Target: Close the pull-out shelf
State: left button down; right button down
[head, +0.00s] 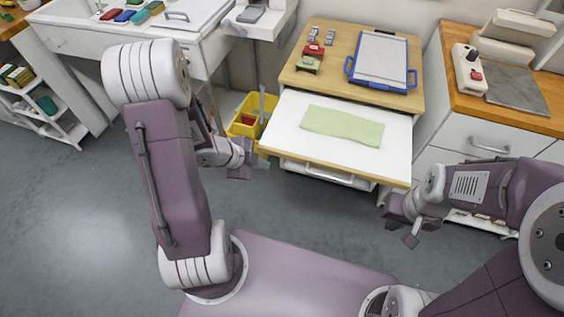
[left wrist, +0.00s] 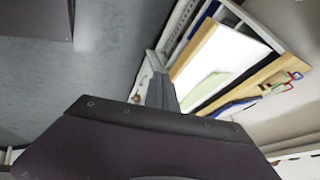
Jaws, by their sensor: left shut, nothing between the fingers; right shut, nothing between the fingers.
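The pull-out shelf (head: 285,130) stands out from the small wooden-topped cabinet in the head view. It is a white board with a wooden front edge, and a folded light green cloth (head: 342,125) lies on it. The shelf also shows in the left wrist view (left wrist: 230,52). My left gripper (head: 243,172) is shut and empty, just left of the shelf's front left corner. My right gripper (head: 411,238) is shut and empty, in front of and below the shelf's front right corner. Neither gripper visibly touches the shelf.
The cabinet top (head: 341,37) holds a blue-handled tray (head: 381,58) and small red and green items. A drawer with a handle (head: 330,175) sits below the shelf. A yellow bin (head: 250,117) stands left of the cabinet. A wooden counter (head: 535,119) is at right. Open floor lies at left.

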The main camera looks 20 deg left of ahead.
pick_arm(q)
jog(key=w+d+f+b, duration=0.3)
jog(key=w+d+f, duration=0.1)
jog(key=w+f, duration=0.4)
jog(key=shift+w, duration=0.4)
jog(key=shift+r, duration=0.1)
